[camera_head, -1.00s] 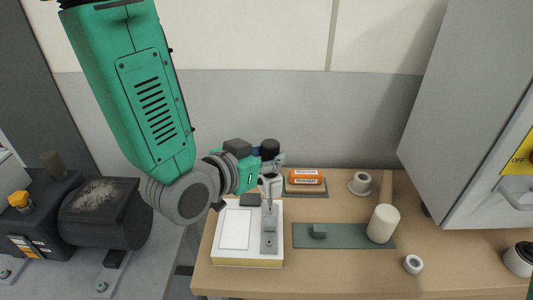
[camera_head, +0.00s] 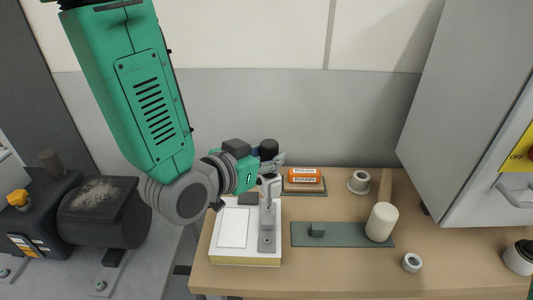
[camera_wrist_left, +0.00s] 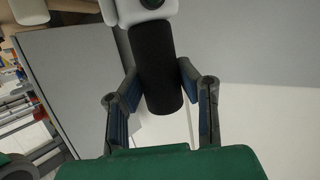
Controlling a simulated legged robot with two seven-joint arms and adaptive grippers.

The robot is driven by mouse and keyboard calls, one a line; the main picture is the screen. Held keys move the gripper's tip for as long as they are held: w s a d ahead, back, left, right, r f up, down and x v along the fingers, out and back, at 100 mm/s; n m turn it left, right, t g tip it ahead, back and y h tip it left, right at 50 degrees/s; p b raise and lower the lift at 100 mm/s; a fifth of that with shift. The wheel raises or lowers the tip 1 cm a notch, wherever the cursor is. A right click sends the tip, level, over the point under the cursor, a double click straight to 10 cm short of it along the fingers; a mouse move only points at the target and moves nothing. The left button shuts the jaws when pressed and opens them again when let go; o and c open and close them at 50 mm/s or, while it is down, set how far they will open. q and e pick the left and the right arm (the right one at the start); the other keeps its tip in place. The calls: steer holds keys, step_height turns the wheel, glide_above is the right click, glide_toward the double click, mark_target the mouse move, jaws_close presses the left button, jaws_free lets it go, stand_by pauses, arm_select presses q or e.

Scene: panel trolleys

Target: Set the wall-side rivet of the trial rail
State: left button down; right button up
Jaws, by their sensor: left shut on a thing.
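My left gripper (camera_head: 268,160) is shut on a hand tool with a black round grip (camera_head: 268,147) and a pale grey head (camera_head: 270,184). In the left wrist view, the black grip (camera_wrist_left: 158,75) sits between the two fingers, with the white-grey part (camera_wrist_left: 145,10) beyond it. The tool's lower end is over the wall-side end of the grey metal trial rail (camera_head: 267,232). The rail lies on the right part of a white block (camera_head: 218,250). The wall-side rivet is hidden by the tool, and I cannot tell whether the tool touches it. My right gripper is out of view.
An orange block marked ROUGH (camera_head: 305,176) stands near the wall. A grey cabinet (camera_head: 465,110) stands right; dark machinery (camera_head: 105,212) stands left.

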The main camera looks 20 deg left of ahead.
arm_select(q)
steer(key=shift+d+f, duration=0.15)
steer(key=shift+f, duration=0.05)
steer(key=shift+a+f+b, duration=0.4)
steer(key=shift+f+b, duration=0.15)
steer(key=shift+d, duration=0.25)
steer(key=shift+s+a+f, duration=0.1)
steer(key=shift+f, duration=0.15)
stand_by(0.9)
step_height(320, 180, up, 2)
steer(key=shift+r+p, duration=0.25)
steer(key=shift+p, duration=0.7)
steer(key=shift+r+p, duration=0.6)
steer(key=shift+r, duration=0.3)
